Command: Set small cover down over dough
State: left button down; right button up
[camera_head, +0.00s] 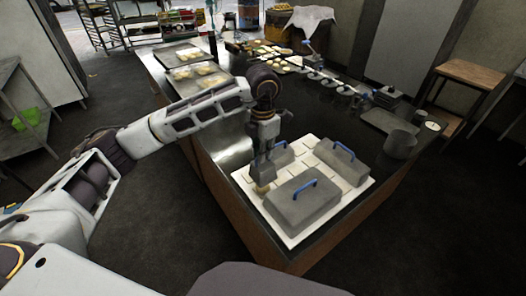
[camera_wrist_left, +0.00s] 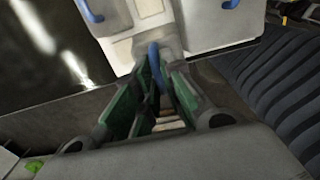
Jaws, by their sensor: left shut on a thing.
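My left gripper (camera_head: 263,178) points down at the left edge of a white tiled board (camera_head: 325,224). It is shut on a blue handle, which shows between the fingers in the left wrist view (camera_wrist_left: 155,66). A small grey body, which may be the small cover, is by the fingertips, mostly hidden. A small tan patch, perhaps dough, shows below the tips; I cannot tell whether anything touches it. A large grey cover (camera_head: 303,208) stands close on the right, another cover (camera_head: 341,162) behind it, and a third (camera_head: 284,153) behind the gripper. My right gripper is out of view.
The dark counter (camera_head: 235,158) is bare left of the board. Trays of pale dough pieces (camera_head: 195,72) lie at its far left. A grey canister (camera_head: 399,144) and a flat tray (camera_head: 388,121) are on the right. The large cover leaves little room beside the gripper.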

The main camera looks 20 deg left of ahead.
aim_at(263, 167)
pick_arm(q)
jog(key=shift+f, duration=0.4)
jog(key=shift+f+b, duration=0.3)
jog(key=shift+f, duration=0.05)
jog(key=shift+f+b, duration=0.35)
jog(key=shift+f, duration=0.2)
jog(key=shift+f+b, duration=0.5)
jog(key=shift+f, duration=0.45)
jog(key=shift+f+b, duration=0.35)
jog(key=shift+b, duration=0.15)
jog(key=shift+f, duration=0.3)
jog(key=shift+f+b, duration=0.35)
jog(key=shift+b, duration=0.15)
jog(key=shift+f, duration=0.3)
jog(key=shift+f+b, duration=0.15)
jog(key=shift+b, duration=0.2)
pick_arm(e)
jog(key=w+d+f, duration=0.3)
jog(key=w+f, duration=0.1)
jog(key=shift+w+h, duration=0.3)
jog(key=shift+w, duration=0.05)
